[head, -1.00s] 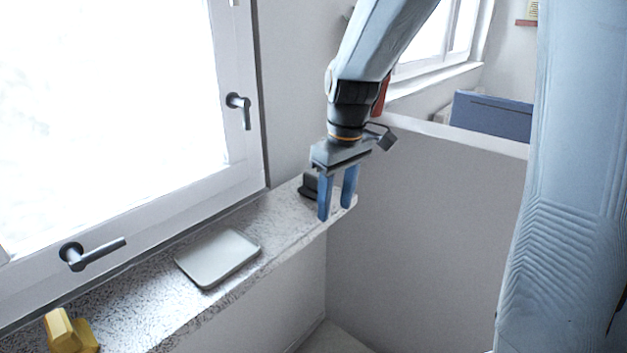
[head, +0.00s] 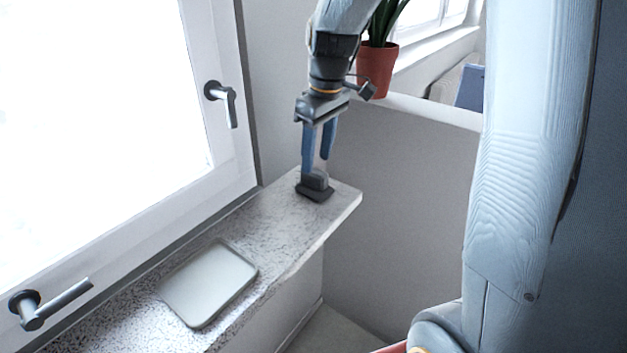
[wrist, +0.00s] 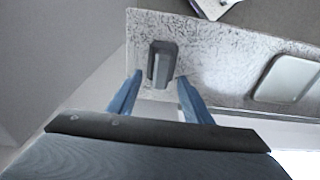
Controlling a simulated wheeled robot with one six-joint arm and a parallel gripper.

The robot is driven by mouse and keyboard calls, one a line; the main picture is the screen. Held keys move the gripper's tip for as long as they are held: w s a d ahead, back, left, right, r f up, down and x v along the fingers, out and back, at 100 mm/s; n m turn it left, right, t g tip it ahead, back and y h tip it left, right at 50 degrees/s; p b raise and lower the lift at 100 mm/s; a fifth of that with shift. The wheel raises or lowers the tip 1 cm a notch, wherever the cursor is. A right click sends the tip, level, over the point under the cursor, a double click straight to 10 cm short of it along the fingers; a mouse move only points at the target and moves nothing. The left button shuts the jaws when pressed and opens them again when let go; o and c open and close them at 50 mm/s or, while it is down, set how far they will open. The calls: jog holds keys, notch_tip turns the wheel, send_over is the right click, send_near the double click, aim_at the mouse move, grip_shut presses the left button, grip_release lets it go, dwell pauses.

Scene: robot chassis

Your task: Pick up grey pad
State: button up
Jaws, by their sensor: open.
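A dark grey block with a wider flat base (head: 315,186) stands near the far end of the speckled sill. It also shows in the wrist view (wrist: 162,64). A flat, light grey pad with rounded corners (head: 210,283) lies nearer on the same sill; its edge side shows at right in the wrist view (wrist: 287,79). My gripper (head: 317,166) points down with its blue fingers open and empty, close over the dark block. In the wrist view the block appears just beyond the gap between the fingertips (wrist: 160,78). I cannot tell whether the fingers touch it.
The speckled sill (head: 268,232) is narrow, with a drop at its front edge. A window with protruding handles (head: 222,100) borders it at left. A potted plant (head: 376,72) stands on a ledge behind my arm. The sill between block and pad is clear.

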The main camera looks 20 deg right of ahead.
aim_at(314, 170)
jog(key=f, duration=0.2)
jog(key=f+p, duration=0.1)
jog(key=f, duration=0.2)
jog(key=shift+w+a+f+p, duration=0.15)
jog(key=shift+a+f+p, duration=0.2)
grip_shut()
jog(key=shift+r, duration=0.1)
notch_tip(314, 170, up, 10)
jog(key=shift+f+b, duration=0.1)
jog(key=shift+b, duration=0.9)
